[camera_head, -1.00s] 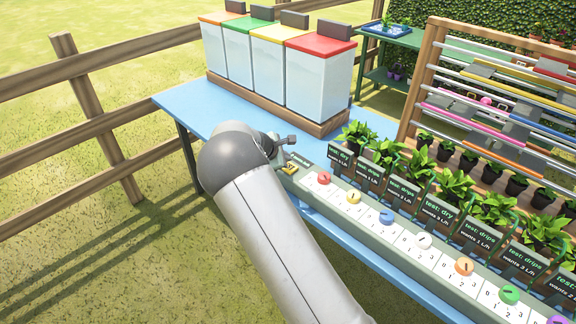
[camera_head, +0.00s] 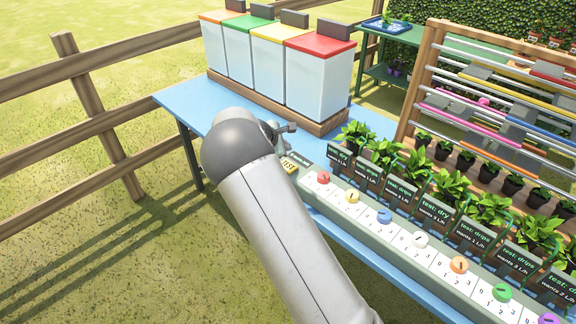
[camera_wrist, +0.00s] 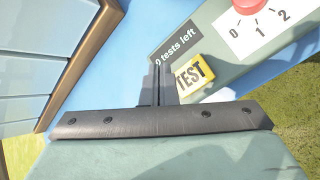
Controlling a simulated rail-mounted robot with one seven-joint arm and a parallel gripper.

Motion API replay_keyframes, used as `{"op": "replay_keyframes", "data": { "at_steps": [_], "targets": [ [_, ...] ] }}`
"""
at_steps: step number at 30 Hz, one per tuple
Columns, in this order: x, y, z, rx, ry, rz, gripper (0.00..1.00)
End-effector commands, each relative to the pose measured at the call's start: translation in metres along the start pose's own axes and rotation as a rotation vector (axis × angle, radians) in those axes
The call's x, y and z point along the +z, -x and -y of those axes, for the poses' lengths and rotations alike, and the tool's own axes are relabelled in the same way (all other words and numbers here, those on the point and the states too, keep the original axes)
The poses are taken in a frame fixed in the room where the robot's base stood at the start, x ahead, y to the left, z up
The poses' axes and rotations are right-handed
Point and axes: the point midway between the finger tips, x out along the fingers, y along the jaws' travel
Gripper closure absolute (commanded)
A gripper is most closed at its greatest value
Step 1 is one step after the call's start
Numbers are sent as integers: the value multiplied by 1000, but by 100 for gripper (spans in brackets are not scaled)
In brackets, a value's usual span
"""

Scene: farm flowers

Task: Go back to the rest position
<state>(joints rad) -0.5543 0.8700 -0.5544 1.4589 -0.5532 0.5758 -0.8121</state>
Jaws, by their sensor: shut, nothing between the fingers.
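My gripper (camera_head: 286,130) is shut and empty at the near left end of the dial panel, above the blue table (camera_head: 190,98). In the wrist view my gripper (camera_wrist: 158,70) shows its closed fingers beside a yellow TEST button (camera_wrist: 194,74). A dark label reading "0 tests left" (camera_wrist: 175,45) lies just beyond the fingertips. The TEST button also shows in the head view (camera_head: 288,166), just below my gripper. I cannot tell the exact height of the fingers over the panel.
The grey-green panel carries a row of coloured dials, including a red one (camera_head: 323,177). Behind it stand potted plants with dark signs (camera_head: 436,212). Several lidded bins (camera_head: 318,80) stand at the table's back. A wooden fence (camera_head: 95,120) runs along the left, with open grass beyond.

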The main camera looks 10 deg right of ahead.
Motion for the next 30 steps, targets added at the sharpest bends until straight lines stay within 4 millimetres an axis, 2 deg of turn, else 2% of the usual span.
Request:
{"op": "replay_keyframes", "data": {
  "at_steps": [7, 10, 13, 17, 21, 23, 27, 30],
  "targets": [
    [0, 0, 0, 0, 0, 0, 100],
    [16, 6, 8, -38, -73, -15, 100],
    [47, 23, 32, -126, -236, -47, 100],
    [89, 64, 82, -288, -520, -104, 100],
    [121, 120, 143, -461, -799, -146, 100],
    [131, 147, 170, -529, -904, -157, 100],
    [147, 206, 237, -670, -1119, -158, 100],
    [153, 238, 282, -746, -1240, -139, 100]
  ]
}}
